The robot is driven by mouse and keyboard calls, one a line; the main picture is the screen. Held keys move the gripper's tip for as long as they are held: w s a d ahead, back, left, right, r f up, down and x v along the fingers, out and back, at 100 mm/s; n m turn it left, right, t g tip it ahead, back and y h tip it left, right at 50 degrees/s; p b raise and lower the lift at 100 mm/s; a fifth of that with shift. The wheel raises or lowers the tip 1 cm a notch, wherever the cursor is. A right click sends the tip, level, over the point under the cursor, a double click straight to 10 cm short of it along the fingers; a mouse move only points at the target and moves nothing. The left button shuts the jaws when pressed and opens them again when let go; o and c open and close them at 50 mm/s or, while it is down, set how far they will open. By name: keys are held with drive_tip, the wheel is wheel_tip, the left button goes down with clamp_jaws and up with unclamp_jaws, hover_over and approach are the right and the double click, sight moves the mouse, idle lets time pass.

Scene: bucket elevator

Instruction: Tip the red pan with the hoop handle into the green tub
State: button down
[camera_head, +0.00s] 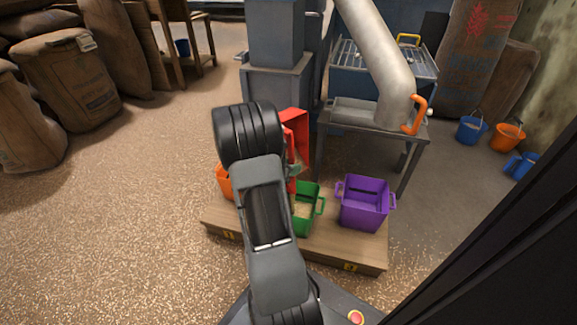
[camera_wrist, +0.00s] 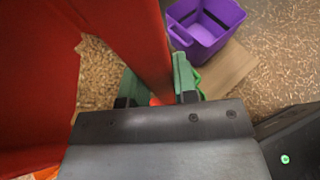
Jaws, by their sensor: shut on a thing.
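The red pan (camera_head: 299,133) is raised above and behind the green tub, partly hidden by my arm. It looks steeply tilted; I cannot tell whether anything is left in it. In the wrist view the pan (camera_wrist: 35,75) fills the left side, with its red bar-like handle (camera_wrist: 142,42) between my fingers. My gripper (camera_head: 292,172) is shut on that handle. The green tub (camera_head: 305,213) stands on the wooden platform below my gripper, with pale grain showing inside. My arm hides its left part. In the wrist view my gripper (camera_wrist: 157,80) covers most of the tub.
An orange tub (camera_head: 223,182) stands left of the green one, partly behind my arm. A purple tub (camera_head: 364,204) stands to its right on the same wooden platform (camera_head: 335,245). A metal table (camera_head: 372,122) with a grey chute stands behind. Grain covers the floor at left.

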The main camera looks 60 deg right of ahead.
drive_tip(key=w+d+f+n+g+h, duration=0.1)
drive_tip(key=w+d+f+n+g, duration=0.15)
drive_tip(key=w+n, duration=0.6)
drive_tip(key=w+d+f+n+g, duration=0.1)
drive_tip(key=w+d+n+g, duration=0.3)
drive_tip(key=w, duration=0.7)
drive_tip(key=shift+n, duration=0.35)
drive_tip(key=r+p, duration=0.1)
drive_tip(key=r, duration=0.2)
drive_tip(key=r+p, duration=0.1)
drive_tip(key=shift+s+a+r+p, duration=0.1)
drive_tip(key=shift+a+r+p, duration=0.25)
drive_tip(key=shift+r, duration=0.05)
